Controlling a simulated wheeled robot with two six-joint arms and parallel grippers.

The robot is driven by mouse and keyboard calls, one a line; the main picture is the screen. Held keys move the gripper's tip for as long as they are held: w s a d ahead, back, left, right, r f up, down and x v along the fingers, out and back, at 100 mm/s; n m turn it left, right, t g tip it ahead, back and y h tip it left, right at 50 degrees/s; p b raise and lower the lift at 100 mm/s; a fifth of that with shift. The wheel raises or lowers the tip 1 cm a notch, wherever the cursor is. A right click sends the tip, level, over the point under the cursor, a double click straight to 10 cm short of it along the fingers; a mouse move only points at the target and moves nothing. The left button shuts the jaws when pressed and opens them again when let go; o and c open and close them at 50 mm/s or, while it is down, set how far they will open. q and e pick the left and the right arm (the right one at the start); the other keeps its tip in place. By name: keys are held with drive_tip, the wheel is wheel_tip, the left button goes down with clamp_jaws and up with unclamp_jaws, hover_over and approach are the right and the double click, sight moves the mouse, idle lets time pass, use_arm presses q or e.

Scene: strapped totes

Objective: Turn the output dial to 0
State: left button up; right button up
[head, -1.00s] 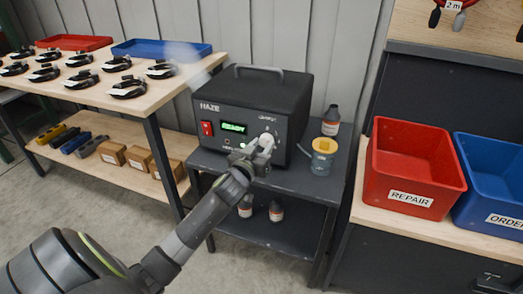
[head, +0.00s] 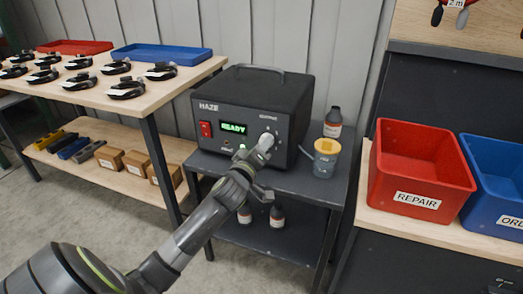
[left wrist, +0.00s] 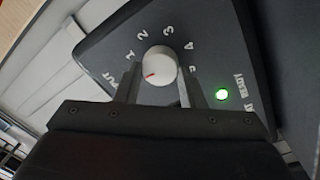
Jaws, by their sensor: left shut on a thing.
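In the left wrist view the dial (left wrist: 160,64) is a pale round knob with a red mark pointing lower left, below the 1. My left gripper (left wrist: 158,88) is shut on the dial, one finger at each side. Any 0 on the scale is hidden or unreadable. My right gripper is out of view.
A cup with a tan top (head: 325,157) and a dark bottle (head: 333,122) stand right of the machine. Red REPAIR (head: 417,200) and blue bins (head: 503,185) are farther right. A bench with black devices (head: 125,87) is at left. A green lamp (left wrist: 221,95) is beside the dial.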

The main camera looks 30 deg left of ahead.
use_arm(q)
drive_tip(key=shift+f+n, duration=0.1)
drive_tip(key=shift+n, duration=0.4)
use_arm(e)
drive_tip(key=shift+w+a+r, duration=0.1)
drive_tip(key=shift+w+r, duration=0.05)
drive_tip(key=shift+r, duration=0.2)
use_arm(q)
drive_tip(key=o, duration=1)
drive_tip(key=s+d, duration=0.1)
drive_tip(key=s, duration=0.4)
drive_tip(key=s+d, duration=0.1)
drive_tip(key=s, duration=0.5)
drive_tip(key=s+d, duration=0.1)
drive_tip(key=s, duration=0.5)
drive_tip(key=shift+d+f+p, duration=0.15)
drive_tip(key=shift+f+p, duration=0.25)
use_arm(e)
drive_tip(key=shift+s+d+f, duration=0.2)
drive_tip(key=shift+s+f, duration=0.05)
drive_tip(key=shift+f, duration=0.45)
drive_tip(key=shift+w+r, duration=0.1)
